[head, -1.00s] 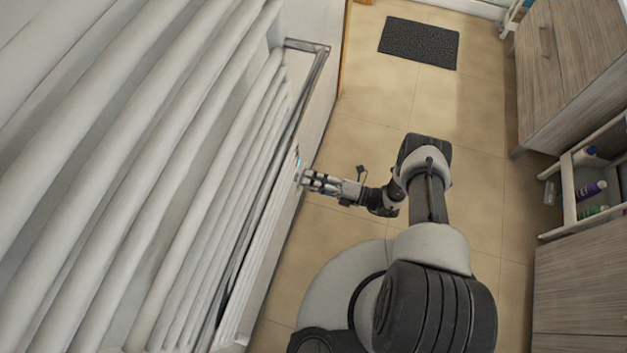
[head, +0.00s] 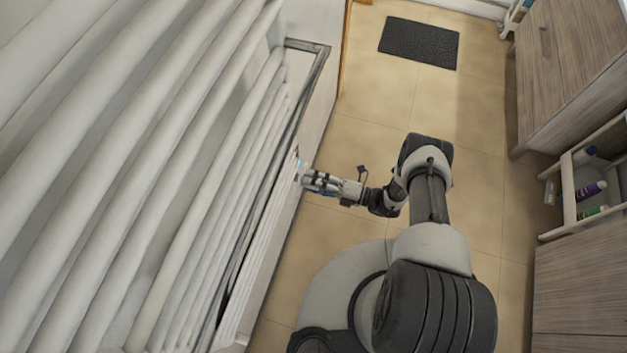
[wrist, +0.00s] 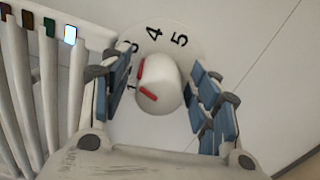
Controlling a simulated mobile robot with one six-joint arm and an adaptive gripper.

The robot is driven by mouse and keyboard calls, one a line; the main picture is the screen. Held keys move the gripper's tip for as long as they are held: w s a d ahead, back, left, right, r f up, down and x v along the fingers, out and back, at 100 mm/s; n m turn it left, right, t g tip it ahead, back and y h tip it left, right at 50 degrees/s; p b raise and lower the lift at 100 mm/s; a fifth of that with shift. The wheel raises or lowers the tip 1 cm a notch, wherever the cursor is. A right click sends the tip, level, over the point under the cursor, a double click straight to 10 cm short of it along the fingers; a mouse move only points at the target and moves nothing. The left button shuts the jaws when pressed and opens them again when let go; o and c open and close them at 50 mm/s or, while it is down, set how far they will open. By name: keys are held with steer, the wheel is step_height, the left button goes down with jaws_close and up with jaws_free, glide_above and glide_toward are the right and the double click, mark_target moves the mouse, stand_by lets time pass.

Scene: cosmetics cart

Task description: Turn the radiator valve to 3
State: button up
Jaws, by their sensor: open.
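The radiator valve (wrist: 160,88) is a white round knob with two red marks on its left side, in the middle of the wrist view. It sits on a white dial plate (wrist: 172,32) with black numerals. 1, 4 and 5 are readable; a 3 is partly covered by my left finger. The red marks face left, toward the 1 and 3 side; the exact setting is unclear. My gripper (wrist: 158,76) is open, with blue-padded fingers on either side of the knob and a gap at each side. In the head view my gripper (head: 314,180) is beside the white panel; the knob is hard to make out there.
White radiator tubes (head: 130,170) fill the left of the head view. A strip with coloured squares, one lit pale blue (wrist: 70,35), is left of the knob. Tiled floor (head: 370,105) is open, with a dark mat (head: 418,43) far back. Wooden cabinets (head: 575,65) stand right.

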steer(key=v, duration=1.1)
steer(key=shift+d, duration=0.35)
steer(key=shift+s+r, duration=0.1)
steer(key=w+d+r+n+g+h, duration=0.1)
steer(key=w+r+n+g+h, duration=0.2)
steer(key=r+n, duration=0.6)
steer(key=w+r+n+g+h, duration=0.1)
steer(key=w+r+n+g, duration=0.3)
steer(key=r, duration=0.8)
steer(key=s+a+r+n+g+h, duration=0.1)
steer(key=s+r+n+h, duration=0.25)
steer(key=r+n, duration=0.4)
steer(key=s+a+r+n+h, duration=0.1)
steer(key=s+r+n+h, duration=0.25)
steer(key=r, duration=0.75)
steer(key=s+d+r+n+t+h, duration=0.1)
steer(key=s+r+n+t+h, duration=0.2)
steer(key=s+r+n, duration=0.2)
steer(key=s+d+r+n+t+h, duration=0.1)
steer(key=s+r+n+t+h, duration=0.2)
steer(key=s+r+n, duration=0.3)
steer(key=s+n, duration=0.3)
steer(key=s, duration=0.1)
steer(key=shift+s+t, duration=0.3)
